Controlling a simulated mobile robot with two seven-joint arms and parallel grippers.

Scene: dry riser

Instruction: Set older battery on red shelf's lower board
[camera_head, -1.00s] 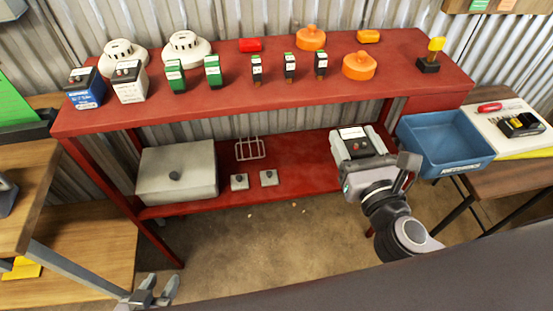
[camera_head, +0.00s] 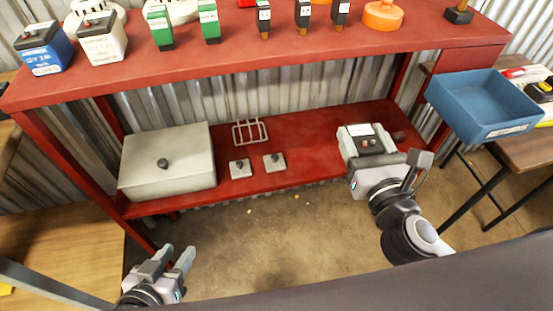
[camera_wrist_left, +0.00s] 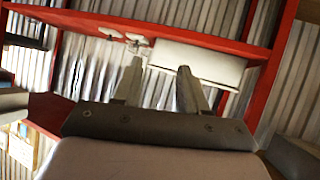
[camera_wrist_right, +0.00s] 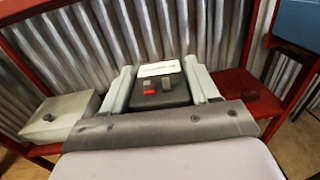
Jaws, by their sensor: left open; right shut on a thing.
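A battery (camera_head: 366,143) with a dark top, white label and two terminals is held in my right gripper (camera_head: 367,150). It also shows between the fingers in the right wrist view (camera_wrist_right: 160,92). It is upright at the right part of the red shelf's lower board (camera_head: 305,150); its underside is hidden, so I cannot tell whether it touches the board. My left gripper (camera_head: 171,259) is open and empty, low in front of the shelf's left end. A blue battery (camera_head: 42,50) and a white battery (camera_head: 102,40) stand on the top board (camera_head: 235,60).
A grey box (camera_head: 170,165), a wire rack (camera_head: 250,132) and two small knobbed plates (camera_head: 240,168) occupy the lower board's left and middle. Bare board lies between them and the battery. A blue bin (camera_head: 485,105) stands right of the shelf. The shelf's top board overhangs the lower one.

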